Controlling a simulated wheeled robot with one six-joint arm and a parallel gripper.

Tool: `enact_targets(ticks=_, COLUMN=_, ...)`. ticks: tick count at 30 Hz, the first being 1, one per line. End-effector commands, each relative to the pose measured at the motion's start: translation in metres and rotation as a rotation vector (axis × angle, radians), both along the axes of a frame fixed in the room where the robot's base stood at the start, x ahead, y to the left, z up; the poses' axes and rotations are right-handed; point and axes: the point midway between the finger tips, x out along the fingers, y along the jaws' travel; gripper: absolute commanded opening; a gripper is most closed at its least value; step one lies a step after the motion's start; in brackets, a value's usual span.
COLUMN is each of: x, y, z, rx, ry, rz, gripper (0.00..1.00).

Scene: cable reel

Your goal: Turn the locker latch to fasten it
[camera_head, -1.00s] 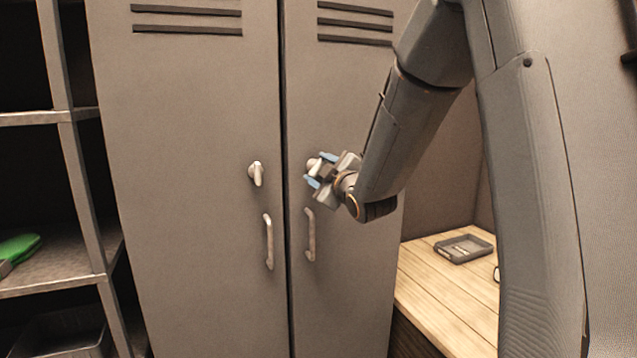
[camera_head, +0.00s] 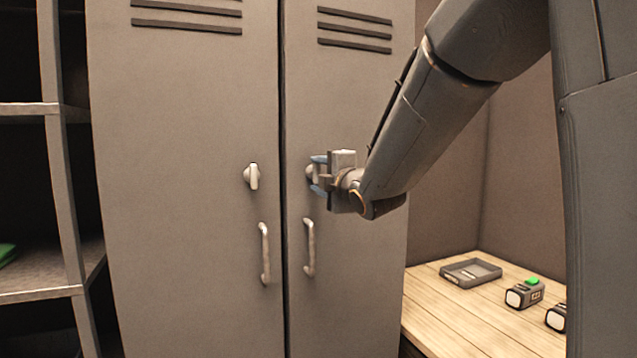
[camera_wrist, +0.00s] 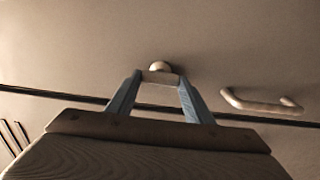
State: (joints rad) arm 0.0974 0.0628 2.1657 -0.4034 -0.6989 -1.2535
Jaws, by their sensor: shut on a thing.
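The grey locker (camera_head: 200,120) has two doors side by side. A pale latch (camera_head: 252,177) on the left door points straight up and down. The right door's latch (camera_head: 309,172) is mostly hidden behind my gripper (camera_head: 319,174) in the head view. In the wrist view, my gripper (camera_wrist: 160,82) has its two blue fingers closed on this latch (camera_wrist: 160,77), whose pale bar sits between the fingertips, with a round hub beyond. I cannot tell the exact angle of the held latch.
Bar handles hang below the latches, on the left door (camera_head: 265,253) and right door (camera_head: 309,247). A wooden worktop (camera_head: 440,315) at the right holds a grey tray (camera_head: 470,272) and small devices (camera_head: 524,293). Open shelves (camera_head: 35,290) stand at the left.

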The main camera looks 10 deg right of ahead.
Motion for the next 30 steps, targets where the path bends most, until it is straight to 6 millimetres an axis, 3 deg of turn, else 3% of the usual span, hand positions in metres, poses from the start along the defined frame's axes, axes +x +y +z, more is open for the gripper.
enact_targets(ticks=15, x=-0.0001, y=0.0009, z=-0.0002, rx=-0.019, ry=-0.002, rz=0.002, gripper=0.25)
enact_targets(ticks=16, x=-0.0001, y=0.0009, z=-0.0002, rx=-0.019, ry=-0.002, rz=0.002, gripper=0.52)
enact_targets(ticks=18, x=-0.0001, y=0.0008, z=-0.0002, rx=-0.019, ry=-0.002, rz=0.002, gripper=0.64)
enact_targets(ticks=30, x=-0.0052, y=-0.0007, z=0.0006, rx=-0.017, ry=-0.004, rz=0.000, gripper=0.66)
